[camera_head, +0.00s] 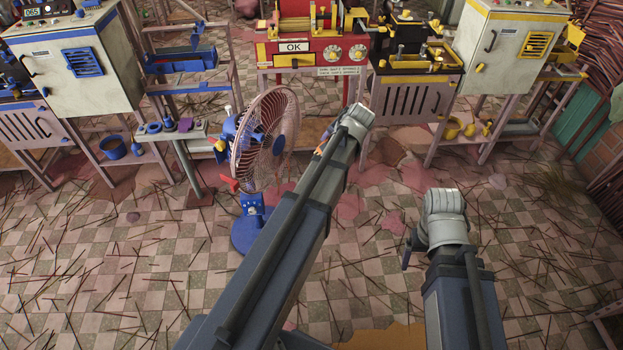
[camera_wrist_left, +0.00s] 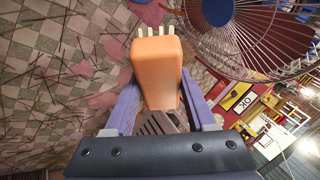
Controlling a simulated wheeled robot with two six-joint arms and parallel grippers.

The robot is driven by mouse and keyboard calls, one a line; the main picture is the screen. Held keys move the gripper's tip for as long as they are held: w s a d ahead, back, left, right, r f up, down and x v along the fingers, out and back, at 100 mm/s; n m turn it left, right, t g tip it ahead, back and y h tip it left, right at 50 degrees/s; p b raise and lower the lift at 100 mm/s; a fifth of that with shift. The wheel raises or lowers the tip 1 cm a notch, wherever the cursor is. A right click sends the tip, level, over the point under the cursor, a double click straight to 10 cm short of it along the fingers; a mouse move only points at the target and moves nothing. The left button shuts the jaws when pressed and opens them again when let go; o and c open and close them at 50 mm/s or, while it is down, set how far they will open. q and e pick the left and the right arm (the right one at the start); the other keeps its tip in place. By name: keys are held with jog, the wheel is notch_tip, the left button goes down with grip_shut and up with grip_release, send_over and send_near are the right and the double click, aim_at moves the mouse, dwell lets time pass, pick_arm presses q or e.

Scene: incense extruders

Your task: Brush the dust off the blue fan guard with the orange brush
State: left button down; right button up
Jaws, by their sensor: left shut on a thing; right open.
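The fan stands on a blue base (camera_head: 250,232) left of my left arm in the head view. Its round wire guard (camera_head: 282,125) looks reddish brown, with a blue hub; the guard also fills the upper right of the left wrist view (camera_wrist_left: 255,50). My left gripper (camera_wrist_left: 160,88) is shut on the orange brush (camera_wrist_left: 157,72), one finger on each side. The pale bristles (camera_wrist_left: 155,31) point away from the gripper, left of the guard in that view; I cannot tell if they touch it. My right gripper (camera_head: 408,252) is partly hidden below its wrist, over the floor, away from the fan.
Behind the fan stand a red machine (camera_head: 297,50) with an OK sign, a blue-trimmed cabinet (camera_head: 75,60) and a yellow-trimmed cabinet (camera_head: 512,45). A small side table (camera_head: 185,132) is close left of the fan. Thin sticks litter the tiled floor (camera_head: 130,270).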

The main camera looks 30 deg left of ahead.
pick_arm(q)
jog(key=w+a+f+m+t+y+b, duration=0.1)
jog(key=a+f+y+b, duration=0.3)
jog(key=b, duration=1)
jog(key=w+a+f+m+t+y+b, duration=0.1)
jog(key=a+f+m+t+y+b, duration=0.1)
jog(key=f+y+b, duration=0.4)
notch_tip(320, 180, down, 4)
jog(key=a+m+b, duration=0.1)
jog(key=a+b, duration=0.1)
jog(key=b, duration=0.6)
jog(key=shift+w+f+m+b, duration=0.15)
jog(key=shift+m+b, duration=0.15)
jog(key=shift+w+a, duration=0.1)
jog(key=shift+a, duration=2.85)
jog(key=shift+a, duration=1.05)
jog(key=shift+w, duration=0.15)
jog(key=shift+w+d, duration=0.2)
jog(key=shift+w, duration=1.75)
